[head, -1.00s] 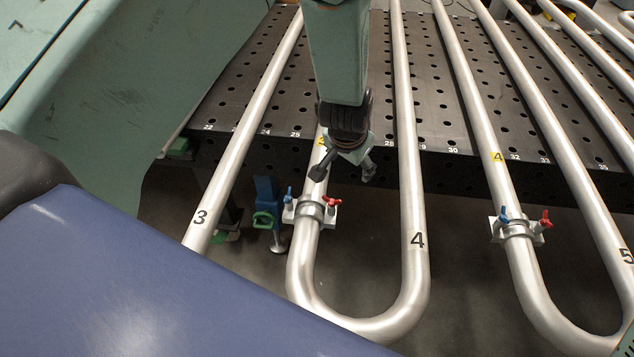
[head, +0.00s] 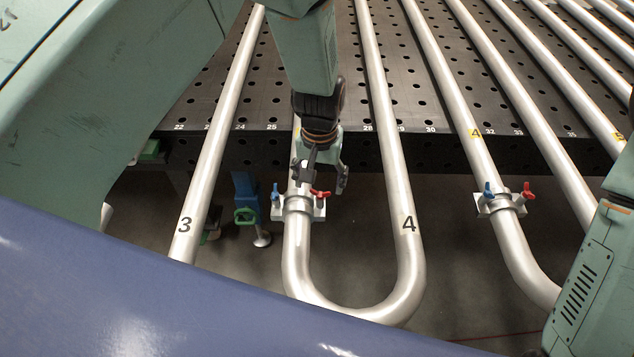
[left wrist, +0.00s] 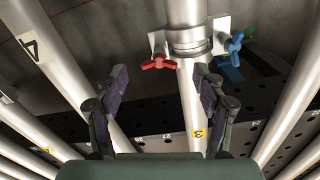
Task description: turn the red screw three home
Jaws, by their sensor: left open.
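The red screw (head: 319,193) is a small wing-shaped handle on the right side of a pale clamp (head: 299,206), around the silver pipe whose yellow tag reads 3 in the left wrist view (left wrist: 199,134). A blue screw (head: 275,192) sits on the clamp's other side. My left gripper (head: 325,178) is open just above the red screw, partly covering the pipe. In the left wrist view the red screw (left wrist: 159,62) appears between the open fingers, just beyond their tips (left wrist: 160,76). The fingers look empty; contact cannot be told. My right gripper is out of view.
A second clamp (head: 502,203) with blue and red screws is on the tag 4 pipe at right. The pipe's U-bend (head: 350,308) and leg marked 4 (head: 409,250) stand close by. A black perforated table (head: 450,90) lies behind. A blue-green stand (head: 247,200) is left.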

